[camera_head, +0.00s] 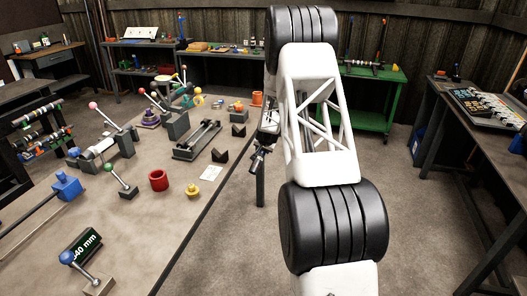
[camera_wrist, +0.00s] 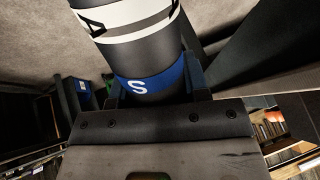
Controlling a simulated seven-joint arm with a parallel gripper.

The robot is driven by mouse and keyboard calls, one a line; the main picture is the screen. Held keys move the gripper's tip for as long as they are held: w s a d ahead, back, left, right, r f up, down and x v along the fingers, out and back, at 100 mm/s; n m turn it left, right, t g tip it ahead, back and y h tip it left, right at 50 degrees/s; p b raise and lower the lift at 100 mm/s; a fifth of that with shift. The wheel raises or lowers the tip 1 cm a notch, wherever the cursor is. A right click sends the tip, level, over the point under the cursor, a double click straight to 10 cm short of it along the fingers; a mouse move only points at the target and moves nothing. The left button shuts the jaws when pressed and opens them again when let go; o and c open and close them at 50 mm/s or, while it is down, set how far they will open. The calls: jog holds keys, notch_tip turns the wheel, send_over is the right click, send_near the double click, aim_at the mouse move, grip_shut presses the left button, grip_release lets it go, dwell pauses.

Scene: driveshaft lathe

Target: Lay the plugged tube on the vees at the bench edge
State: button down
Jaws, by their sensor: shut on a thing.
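In the wrist view my gripper (camera_wrist: 155,88) is shut on a dark tube (camera_wrist: 152,52) with white bands and a blue band marked S. The tube runs up out of the picture, so its far end and any plug are hidden. In the head view my arm covers most of the gripper and tube; I cannot make out the tube there. Two dark vee blocks, one nearer (camera_head: 220,156) and one farther (camera_head: 238,130), stand near the bench's right edge. Both look empty, and the dark wrist parts are right of them, beyond the edge.
A green cart (camera_head: 365,118) stands behind my arm. Floor right of the bench is clear.

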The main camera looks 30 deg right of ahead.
jog(key=shift+w+d+r, duration=0.15)
jog(key=shift+r, duration=1.35)
jog(key=a+r+m+g+y, duration=0.1)
jog(key=a+r+g+y, duration=0.3)
jog(key=r, duration=1.2)
jog(key=w+a+f+n, duration=0.1)
jog(key=a, duration=1.2)
jog(key=shift+w+a+n+y, duration=0.2)
jog(key=shift+w+n+y, duration=0.15)
jog(key=shift+n+y, duration=0.05)
jog(key=shift+f, duration=4.85)
